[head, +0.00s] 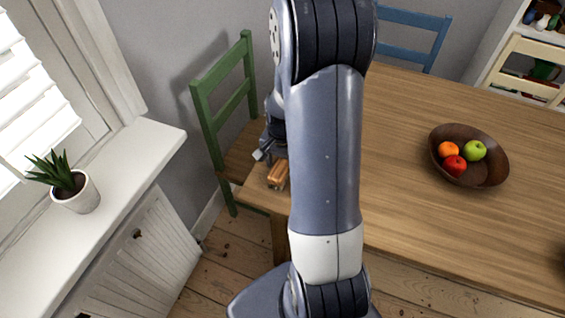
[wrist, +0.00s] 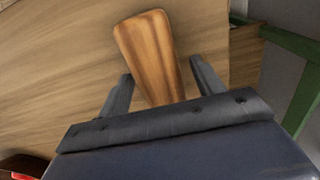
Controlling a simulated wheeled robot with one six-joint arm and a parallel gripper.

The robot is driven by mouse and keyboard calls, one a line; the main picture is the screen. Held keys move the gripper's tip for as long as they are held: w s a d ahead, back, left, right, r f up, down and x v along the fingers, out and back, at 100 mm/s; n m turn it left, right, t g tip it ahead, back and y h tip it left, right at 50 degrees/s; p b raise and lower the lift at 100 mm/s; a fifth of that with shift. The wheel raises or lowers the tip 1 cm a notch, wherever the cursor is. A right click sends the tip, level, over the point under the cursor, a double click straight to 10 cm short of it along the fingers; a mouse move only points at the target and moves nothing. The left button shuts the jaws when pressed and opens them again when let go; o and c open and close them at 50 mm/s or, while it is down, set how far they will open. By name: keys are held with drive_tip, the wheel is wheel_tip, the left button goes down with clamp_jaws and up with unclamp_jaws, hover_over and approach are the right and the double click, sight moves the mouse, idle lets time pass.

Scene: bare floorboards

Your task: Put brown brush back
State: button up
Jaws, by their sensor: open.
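The brown brush (head: 278,174) lies on the wooden table near its left end, partly hidden behind my arm in the head view. In the wrist view the brush (wrist: 150,50) shows as an orange-brown wooden piece reaching down between my fingers. My gripper (wrist: 160,85) is open, with one dark finger on each side of the brush. Gaps show between the fingers and the wood. In the head view my gripper (head: 265,152) is mostly hidden by my arm. The lower end of the brush is hidden behind the gripper body in the wrist view.
A brown bowl (head: 496,172) with fruit stands on the table (head: 400,200) to the right. A green chair (head: 207,122) is at the table's left end, a blue chair (head: 420,18) behind. A potted plant (head: 80,195) stands on the white sill (head: 140,150). The table's middle is clear.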

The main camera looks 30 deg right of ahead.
sight(283, 162)
wheel_tip(283, 162, up, 12)
drive_tip(key=shift+p, duration=0.3)
wheel_tip(283, 162, down, 12)
drive_tip(key=shift+f+b, duration=0.25)
drive_tip(key=shift+b, duration=0.25)
wheel_tip(283, 162, up, 3)
drive_tip(key=shift+f, duration=0.1)
drive_tip(key=shift+r, duration=0.65)
